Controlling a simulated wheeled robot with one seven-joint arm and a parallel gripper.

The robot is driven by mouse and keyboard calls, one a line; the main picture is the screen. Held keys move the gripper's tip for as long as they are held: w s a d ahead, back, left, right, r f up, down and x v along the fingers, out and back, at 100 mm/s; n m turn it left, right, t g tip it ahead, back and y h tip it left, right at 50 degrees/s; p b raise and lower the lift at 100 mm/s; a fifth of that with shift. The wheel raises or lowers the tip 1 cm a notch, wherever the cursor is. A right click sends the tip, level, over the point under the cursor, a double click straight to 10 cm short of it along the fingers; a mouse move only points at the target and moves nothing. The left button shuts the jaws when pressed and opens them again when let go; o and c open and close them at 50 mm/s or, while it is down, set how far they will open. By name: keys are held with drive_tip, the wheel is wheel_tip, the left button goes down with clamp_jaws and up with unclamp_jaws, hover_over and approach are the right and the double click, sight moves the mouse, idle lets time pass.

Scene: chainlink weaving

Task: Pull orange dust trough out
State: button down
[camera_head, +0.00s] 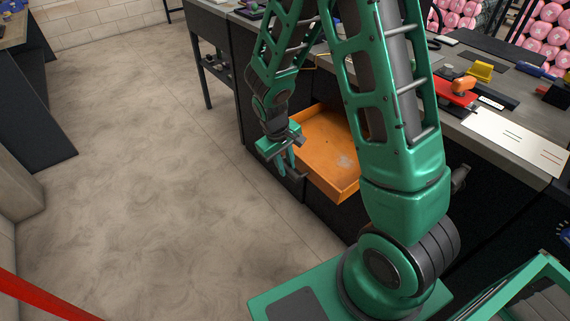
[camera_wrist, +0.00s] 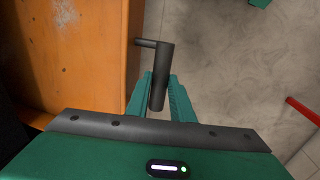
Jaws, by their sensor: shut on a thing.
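The orange dust trough (camera_head: 328,145) is an open, shallow tray that sticks out from the dark front of the workbench. It also shows at the left of the wrist view (camera_wrist: 75,60), with a pale dusty patch on its floor. A dark bar handle (camera_wrist: 163,65) stands off its outer wall on a short post. My gripper (camera_head: 290,171) is at the trough's outer side. In the wrist view my green fingers (camera_wrist: 161,95) lie on both sides of the handle and are shut on it. My arm hides part of the trough in the head view.
The workbench top carries a red and orange tool (camera_head: 460,88), a yellow piece (camera_head: 480,70) and a white sheet (camera_head: 515,142). Open concrete floor (camera_head: 140,170) lies to the left of the trough. A red strip (camera_head: 40,300) crosses the lower left.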

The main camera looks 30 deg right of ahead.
drive_tip(key=c, duration=1.6)
unclamp_jaws()
drive_tip(key=shift+w+a+r, duration=0.1)
drive_tip(key=shift+w+a, duration=0.1)
drive_tip(key=shift+a, duration=0.3)
drive_tip(key=shift+o, duration=0.2)
drive_tip(key=shift+s+d, duration=0.1)
drive_tip(key=shift+d, duration=0.05)
wheel_tip(320, 180, up, 10)
drive_tip(key=a, duration=0.2)
drive_tip(key=shift+s+r, duration=0.2)
